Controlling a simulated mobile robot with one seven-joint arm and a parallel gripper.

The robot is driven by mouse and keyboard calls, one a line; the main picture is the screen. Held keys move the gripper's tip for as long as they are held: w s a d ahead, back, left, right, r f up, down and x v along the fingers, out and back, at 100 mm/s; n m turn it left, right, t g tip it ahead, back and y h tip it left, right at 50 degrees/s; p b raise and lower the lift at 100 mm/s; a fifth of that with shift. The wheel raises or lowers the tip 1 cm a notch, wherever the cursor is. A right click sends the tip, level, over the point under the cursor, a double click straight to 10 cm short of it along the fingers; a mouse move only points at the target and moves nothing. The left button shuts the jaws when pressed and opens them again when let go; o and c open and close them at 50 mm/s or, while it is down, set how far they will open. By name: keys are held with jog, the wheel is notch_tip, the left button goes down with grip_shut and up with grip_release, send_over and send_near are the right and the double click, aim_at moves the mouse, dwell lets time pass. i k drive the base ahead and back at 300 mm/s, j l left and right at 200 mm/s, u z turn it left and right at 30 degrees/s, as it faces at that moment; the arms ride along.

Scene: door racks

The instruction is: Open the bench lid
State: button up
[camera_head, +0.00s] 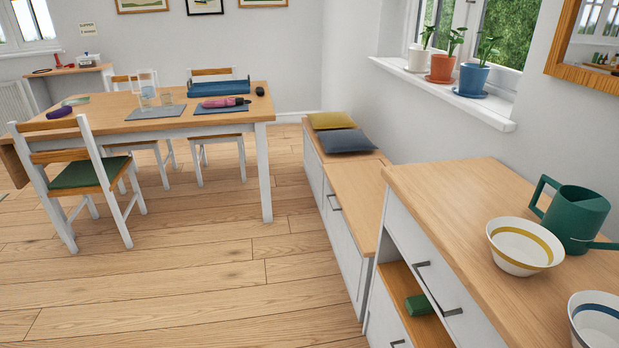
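The bench (341,226) is a low white unit with a wooden top against the right wall, just beyond the taller cabinet. Its lid (354,187) lies flat and looks closed. A yellow cushion (331,120) and a grey-blue cushion (347,141) lie on the far part of the top. The near end of the bench is partly hidden by the cabinet. My gripper does not show in this view.
A taller cabinet (440,205) in the right foreground holds bowls (524,246) and a green watering can (572,215). A dining table (130,118) with chairs (85,178) stands left. Open wooden floor (215,265) lies between. Potted plants (441,68) stand on the windowsill.

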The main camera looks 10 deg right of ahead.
aim_at(359, 188)
jog(key=i, duration=2.5)
jog(key=i+j+z, duration=0.2)
jog(key=i, duration=0.4)
jog(key=l, duration=0.1)
